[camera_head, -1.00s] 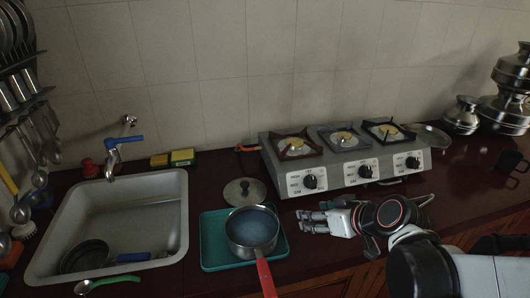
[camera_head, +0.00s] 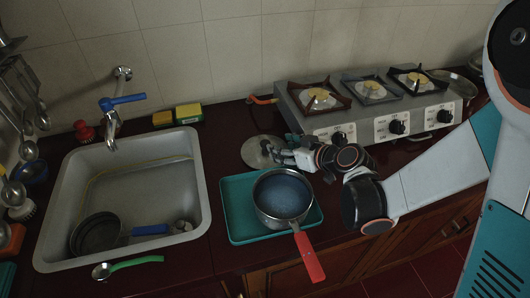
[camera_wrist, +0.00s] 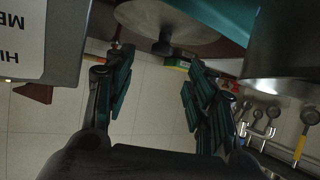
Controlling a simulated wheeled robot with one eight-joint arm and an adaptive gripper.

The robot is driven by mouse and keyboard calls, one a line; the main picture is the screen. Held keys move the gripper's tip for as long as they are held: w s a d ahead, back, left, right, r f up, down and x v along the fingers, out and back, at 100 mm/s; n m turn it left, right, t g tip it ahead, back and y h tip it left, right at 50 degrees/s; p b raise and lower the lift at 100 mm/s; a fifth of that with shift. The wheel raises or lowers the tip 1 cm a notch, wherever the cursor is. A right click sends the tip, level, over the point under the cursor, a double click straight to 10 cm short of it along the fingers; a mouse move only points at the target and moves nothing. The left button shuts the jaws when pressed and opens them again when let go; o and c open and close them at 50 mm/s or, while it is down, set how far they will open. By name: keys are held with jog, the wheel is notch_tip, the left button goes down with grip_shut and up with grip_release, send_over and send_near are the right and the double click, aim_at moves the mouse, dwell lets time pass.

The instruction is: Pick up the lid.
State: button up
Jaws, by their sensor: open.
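The lid (camera_head: 252,153) is a flat grey disc with a dark knob. It lies on the dark counter behind the teal tray (camera_head: 232,222) and left of the stove. In the wrist view the lid (camera_wrist: 175,14) is at the top, its knob pointing down between the fingers. My gripper (camera_head: 275,149) is at the lid's right side and hides part of it. In the wrist view my gripper (camera_wrist: 157,62) has its two fingers apart, with nothing between them. I cannot tell whether it touches the lid.
A saucepan (camera_head: 283,193) with a red handle stands on the tray, in front of the lid. The stove (camera_head: 365,125) is close on the right. The sink (camera_head: 195,185) is on the left. Yellow-green sponges (camera_head: 188,113) lie near the wall.

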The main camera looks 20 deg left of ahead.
aim_at(266, 143)
jog(key=b+x, duration=0.2)
jog(key=x, duration=0.5)
jog(key=shift+a+b, duration=0.3)
jog(key=shift+b, duration=0.05)
jog(key=shift+r, duration=0.1)
jog(key=c, duration=1.2)
